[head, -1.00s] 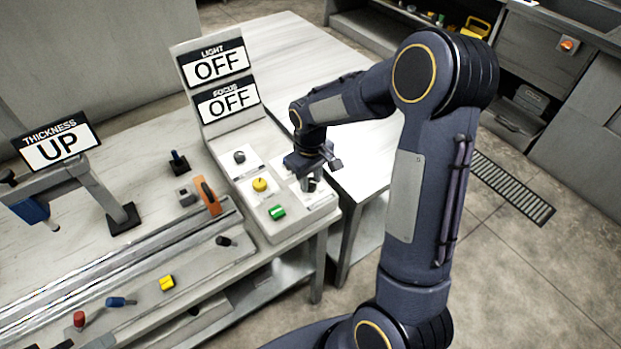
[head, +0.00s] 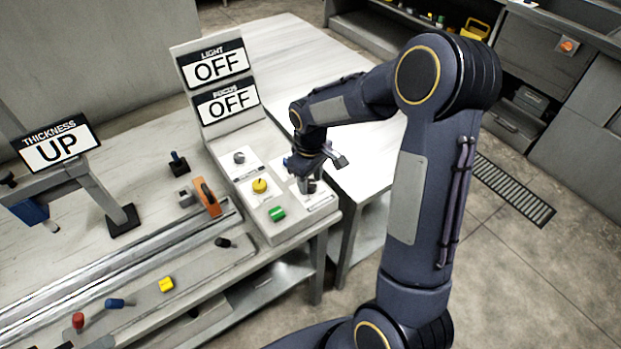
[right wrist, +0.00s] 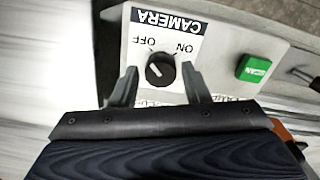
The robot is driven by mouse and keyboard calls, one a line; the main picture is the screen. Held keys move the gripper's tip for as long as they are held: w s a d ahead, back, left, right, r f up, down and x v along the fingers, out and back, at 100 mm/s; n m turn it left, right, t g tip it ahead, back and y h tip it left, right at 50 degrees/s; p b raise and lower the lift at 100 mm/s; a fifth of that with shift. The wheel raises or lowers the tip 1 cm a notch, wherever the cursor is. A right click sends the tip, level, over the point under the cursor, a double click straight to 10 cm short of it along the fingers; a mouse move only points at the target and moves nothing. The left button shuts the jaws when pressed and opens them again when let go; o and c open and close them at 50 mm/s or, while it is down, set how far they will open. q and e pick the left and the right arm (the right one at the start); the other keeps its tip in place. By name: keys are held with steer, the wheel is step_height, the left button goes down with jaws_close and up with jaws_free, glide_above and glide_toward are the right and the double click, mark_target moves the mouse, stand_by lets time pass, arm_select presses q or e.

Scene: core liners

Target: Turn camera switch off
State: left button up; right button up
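The camera switch (right wrist: 160,70) is a round dark knob on a white plate (right wrist: 181,45) marked CAMERA, with OFF and ON labels. Its pale pointer mark seems to lean toward the OFF side. In the head view the switch (head: 307,187) stands on the right part of the sloped control panel, partly hidden by my right gripper. My right gripper (right wrist: 158,85) is open, with one finger on each side of the knob and visible gaps between. In the head view it (head: 314,164) is just above the switch. My left gripper is not in view.
The panel also bears a green SCAN button (right wrist: 254,67), which shows in the head view too (head: 277,214), a yellow knob (head: 260,185) and a grey knob (head: 239,158). Signs read LIGHT OFF (head: 217,67) and FOCUS OFF (head: 227,103). A bare white table (head: 368,160) stands behind.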

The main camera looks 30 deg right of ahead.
mark_target(311, 183)
steer(key=shift+o, duration=0.6)
steer(key=shift+r, duration=3.9)
steer(key=s+a+r+m+t+y, duration=0.2)
steer(key=s+a, duration=0.1)
steer(key=s, duration=0.8)
steer(key=s+a+r+m+t+y, duration=0.1)
steer(key=s+a+r+m+t, duration=0.2)
steer(key=s, duration=0.8)
steer(key=shift+a+m+t+y, duration=0.3)
steer(key=shift+a+y, duration=0.1)
steer(key=shift+a, duration=0.25)
steer(key=shift+r, duration=0.1)
